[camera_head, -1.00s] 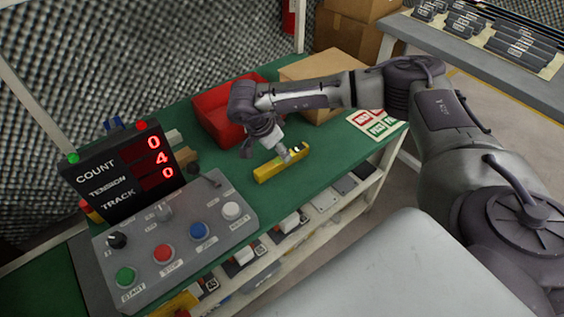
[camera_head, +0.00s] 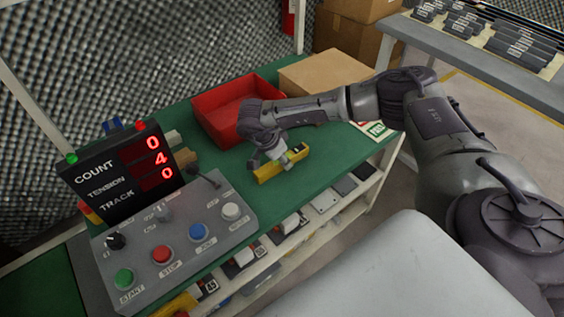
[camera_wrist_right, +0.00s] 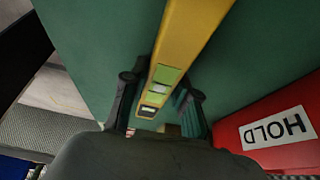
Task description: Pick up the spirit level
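The yellow spirit level (camera_head: 265,174) lies on the green bench top in the head view, right of the control box. It also shows in the wrist view (camera_wrist_right: 190,40), with its vial windows close to the gripper. My right gripper (camera_head: 282,159) is over the level's middle and hides part of it. In the wrist view its two fingers (camera_wrist_right: 160,103) stand on either side of the level, with visible gaps, so it is open. Whether the fingertips touch the bench cannot be told. My left gripper is not in view.
A red bin (camera_head: 205,105) stands behind the level; its HOLD label shows in the wrist view. A cardboard box (camera_head: 320,72) is at the back right. The control box (camera_head: 180,232) and count display (camera_head: 95,190) stand at left. Bench around the level is clear.

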